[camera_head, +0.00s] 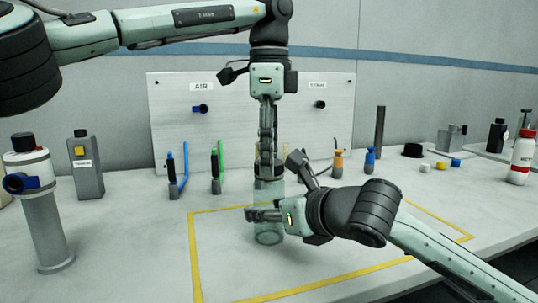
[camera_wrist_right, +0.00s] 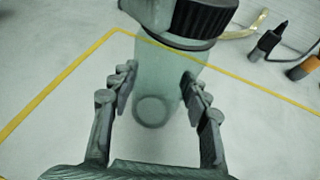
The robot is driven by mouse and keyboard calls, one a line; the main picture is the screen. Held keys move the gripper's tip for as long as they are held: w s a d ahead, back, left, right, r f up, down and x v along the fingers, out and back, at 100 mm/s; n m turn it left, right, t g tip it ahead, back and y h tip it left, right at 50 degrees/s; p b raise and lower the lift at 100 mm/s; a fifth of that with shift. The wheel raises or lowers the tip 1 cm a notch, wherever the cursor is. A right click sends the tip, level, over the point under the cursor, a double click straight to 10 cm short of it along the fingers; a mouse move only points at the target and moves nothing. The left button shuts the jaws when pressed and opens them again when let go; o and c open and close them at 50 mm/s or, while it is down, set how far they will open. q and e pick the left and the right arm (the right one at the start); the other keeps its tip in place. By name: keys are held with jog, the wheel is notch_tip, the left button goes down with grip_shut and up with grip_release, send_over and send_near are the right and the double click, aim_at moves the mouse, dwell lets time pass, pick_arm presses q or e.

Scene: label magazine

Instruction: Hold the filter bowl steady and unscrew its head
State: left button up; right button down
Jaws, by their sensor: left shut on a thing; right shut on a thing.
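The filter bowl (camera_head: 268,226) is a clear greenish cylinder standing upright inside the yellow outline on the bench. It also shows in the right wrist view (camera_wrist_right: 152,75). The filter head (camera_head: 269,184) sits on top of the bowl; its black ribbed part (camera_wrist_right: 203,16) shows at the top of the right wrist view. My left gripper (camera_head: 267,172) points straight down from above and is shut on the head, partly hiding it. My right gripper (camera_head: 264,214) comes in level from the right and is shut on the bowl, one finger on each side (camera_wrist_right: 159,84).
A filter housing (camera_head: 43,215) and a grey box (camera_head: 86,170) stand at the left. Behind are an upright panel (camera_head: 165,105) and blue and green tools (camera_head: 179,172). The bench inside the yellow outline (camera_head: 195,260) is otherwise clear.

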pick_arm(q)
jog(key=shift+n, duration=0.3)
jog(key=shift+r, duration=0.2)
dwell(0.3)
jog(key=shift+r, duration=0.9)
jog(key=shift+r, duration=2)
pick_arm(e)
jog(key=c, duration=0.7)
grip_release()
